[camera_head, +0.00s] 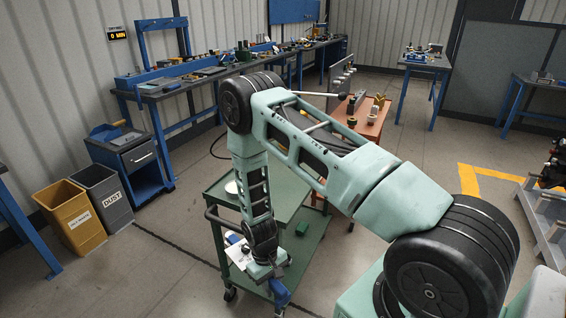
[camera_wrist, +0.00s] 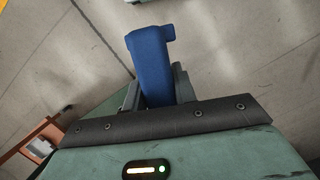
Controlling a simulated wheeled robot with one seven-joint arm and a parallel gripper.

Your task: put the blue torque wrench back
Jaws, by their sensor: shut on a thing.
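My gripper (camera_head: 273,276) hangs at the end of my arm, low at the front edge of the green cart (camera_head: 228,240). It is shut on the blue torque wrench (camera_head: 281,294), whose blue part sticks out below the jaws. In the wrist view the blue torque wrench (camera_wrist: 150,58) stands between the two dark fingers of my gripper (camera_wrist: 157,88), with floor behind it. The rest of the wrench is hidden by the gripper body.
The green cart has a white round item on top and papers on a lower level. An orange table (camera_head: 372,128) with parts stands behind it. Two bins (camera_head: 72,215) and a long blue workbench (camera_head: 180,88) are at the left. Floor left of the cart is clear.

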